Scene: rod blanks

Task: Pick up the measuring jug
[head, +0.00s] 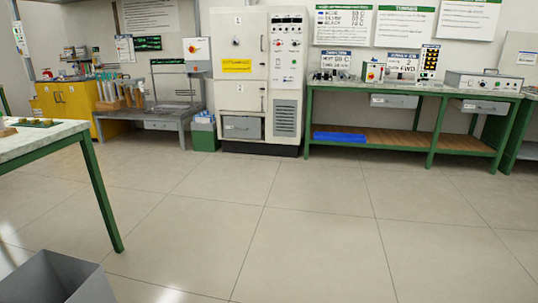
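I cannot make out a measuring jug in the head view. Small items stand on the low grey bench (181,117) and on the yellow cabinet (66,101) at the back left, but they are too small to tell apart. Several upright rods or tubes (125,93) stand at the bench's left end. Neither of my grippers is in view.
A green-legged table (39,134) stands at the near left, with a grey open bin (55,279) on the floor below. A tall cream cabinet (240,81) stands at the back wall, with a green workbench (408,92) to its right. The middle floor is clear.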

